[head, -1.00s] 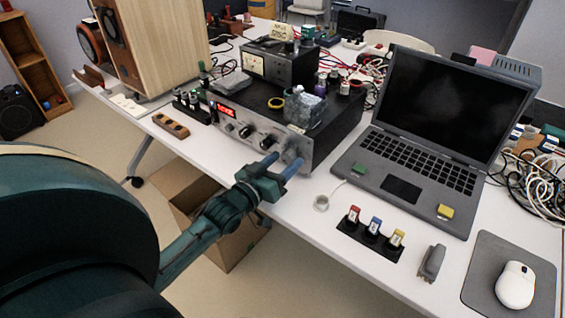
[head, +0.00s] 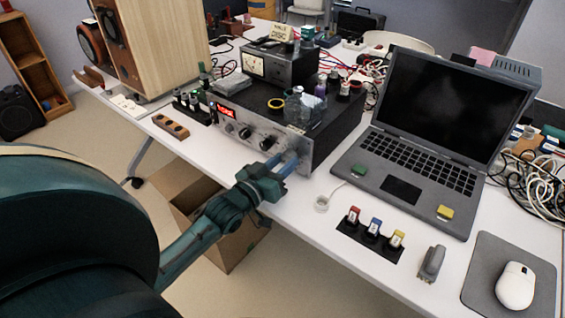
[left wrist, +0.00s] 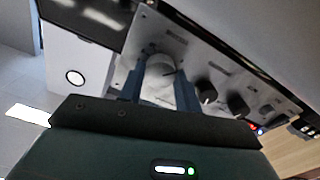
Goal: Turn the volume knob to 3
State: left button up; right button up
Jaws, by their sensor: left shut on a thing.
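The amplifier (head: 235,128) is a black box with a silver front panel and a lit red display too small to read. My left gripper (head: 282,162) is at the right end of this panel, its two blue fingers pointing at it. In the left wrist view the fingers stand on both sides of a large round silver knob (left wrist: 160,72), and the gripper (left wrist: 158,90) is shut on it. A dark mark shows on the knob's face; I cannot read any scale number. In the head view the knob is mostly hidden by the fingers. My right gripper is not in view.
Smaller black knobs (left wrist: 205,90) sit beside the large one. An open laptop (head: 415,130) stands close on the right.

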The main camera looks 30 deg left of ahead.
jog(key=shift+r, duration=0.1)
pick_arm(q)
jog(key=shift+r+m+p, duration=0.15)
jog(key=shift+m+p, duration=0.75)
jog(key=shift+m, duration=0.1)
jog(key=shift+m+p, duration=0.3)
jog(key=shift+m, duration=0.6)
jog(key=shift+m+p, duration=0.7)
jog(key=shift+m, duration=0.2)
jog(key=m+p, duration=0.1)
jog(key=m, duration=0.1)
jog(key=shift+m, duration=0.4)
jog(key=m, duration=0.3)
jog(key=shift+p, duration=0.3)
jog(key=shift+m, duration=2.2)
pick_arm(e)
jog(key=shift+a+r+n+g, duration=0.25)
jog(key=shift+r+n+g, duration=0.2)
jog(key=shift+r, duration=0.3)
